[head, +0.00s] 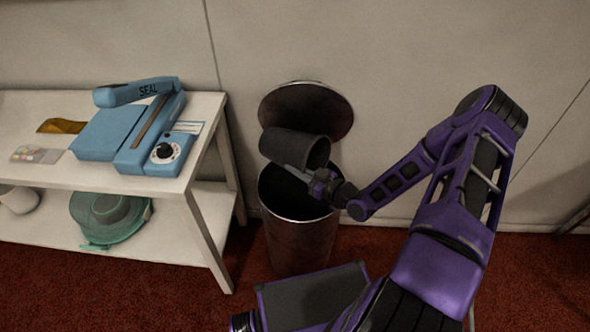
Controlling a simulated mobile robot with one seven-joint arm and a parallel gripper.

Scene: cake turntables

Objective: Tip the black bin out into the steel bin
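The black bin (290,146) is tilted onto its side above the steel bin (300,238), overlapping the back of its opening in the head view. My gripper (298,173) is at the black bin's lower right side, and its fingers appear shut on the bin's wall or rim. The steel bin stands upright on the carpet, with its mouth open and its round lid (335,108) raised behind it near the wall. The inside of the steel bin is dark, and I cannot see any contents. The black bin's contents are also hidden.
A white shelf table (218,113) stands on the left, close to the steel bin. It carries a blue sealer (105,130) on top and a teal round case (108,216) below. The wall is close behind. Red carpet (385,250) is clear to the right.

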